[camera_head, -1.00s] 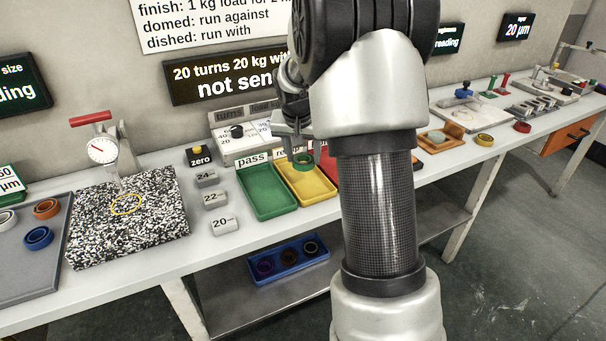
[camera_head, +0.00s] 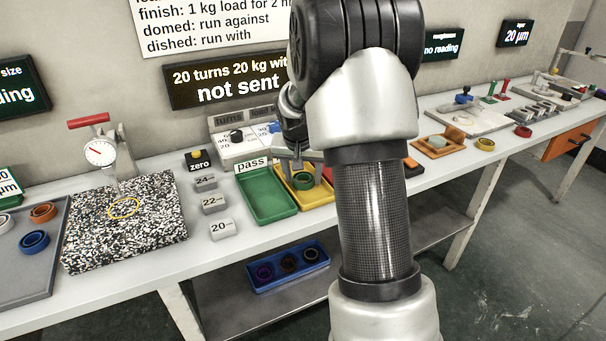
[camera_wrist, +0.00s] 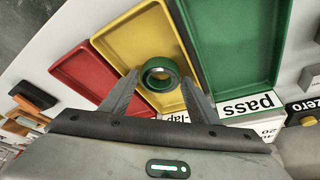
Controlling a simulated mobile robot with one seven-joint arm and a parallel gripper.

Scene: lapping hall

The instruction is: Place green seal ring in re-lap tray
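The green seal ring (camera_head: 303,181) is between the fingertips of my gripper (camera_head: 302,170), over the yellow tray (camera_head: 318,197). In the wrist view the ring (camera_wrist: 160,74) shows whole, with a fingertip close against each side, and my gripper (camera_wrist: 160,75) looks shut on it. The yellow tray (camera_wrist: 135,40) fills the space behind the ring and is otherwise empty. A label ending in "lap" (camera_wrist: 180,116), partly hidden by a finger, stands at its end. Whether the ring touches the tray floor I cannot tell.
The green pass tray (camera_head: 266,196) adjoins on the left in the head view and is empty. A red tray (camera_wrist: 85,75) lies on the other side, mostly hidden by my arm in the head view. Weights (camera_head: 213,203) and a speckled plate (camera_head: 125,225) stand further left.

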